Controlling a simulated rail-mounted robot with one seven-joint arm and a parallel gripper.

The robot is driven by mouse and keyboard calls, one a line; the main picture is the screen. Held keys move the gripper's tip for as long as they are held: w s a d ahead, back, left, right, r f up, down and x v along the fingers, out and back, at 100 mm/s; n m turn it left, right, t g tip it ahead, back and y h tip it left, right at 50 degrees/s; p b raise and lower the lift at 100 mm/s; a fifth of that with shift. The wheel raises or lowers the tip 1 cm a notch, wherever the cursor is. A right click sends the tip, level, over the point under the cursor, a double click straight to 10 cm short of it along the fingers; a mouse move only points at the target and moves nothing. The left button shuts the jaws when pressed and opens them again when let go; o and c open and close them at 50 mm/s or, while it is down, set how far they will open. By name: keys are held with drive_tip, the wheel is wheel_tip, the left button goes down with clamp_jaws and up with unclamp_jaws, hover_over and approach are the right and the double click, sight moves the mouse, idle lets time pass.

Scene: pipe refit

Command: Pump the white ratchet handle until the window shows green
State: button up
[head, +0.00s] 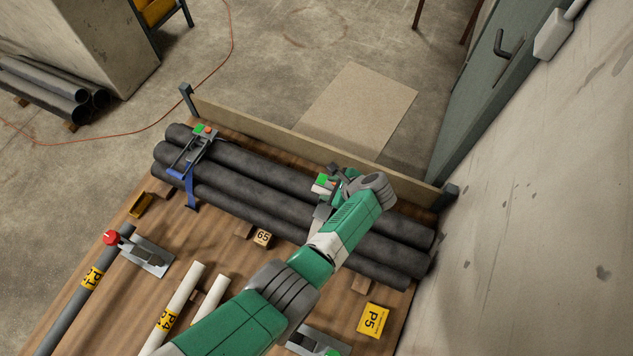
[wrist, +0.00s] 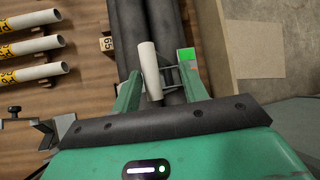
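The white ratchet handle (wrist: 150,68) stands between the two green fingers of my gripper (wrist: 160,66) in the wrist view. The fingers are spread wider than the handle, with a visible gap on the right side. A bright green patch (wrist: 187,57) shows on the ratchet by the right finger. In the head view a green patch (head: 322,180) also shows on this ratchet, on top of the dark pipes (head: 265,185). My arm covers most of the ratchet and the handle there, and I cannot tell how far the handle is tilted.
A second ratchet clamp (head: 195,150) with a blue strap holds the pipes' left end. A board (head: 300,135) runs behind the pipes, and a wall (head: 560,190) rises at the right. White labelled pipes (head: 180,300) and a red-knobbed clamp (head: 145,255) lie in front.

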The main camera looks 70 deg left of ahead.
drive_tip(key=p+v, duration=0.3)
drive_tip(key=v, duration=0.3)
drive_tip(key=shift+p, duration=0.4)
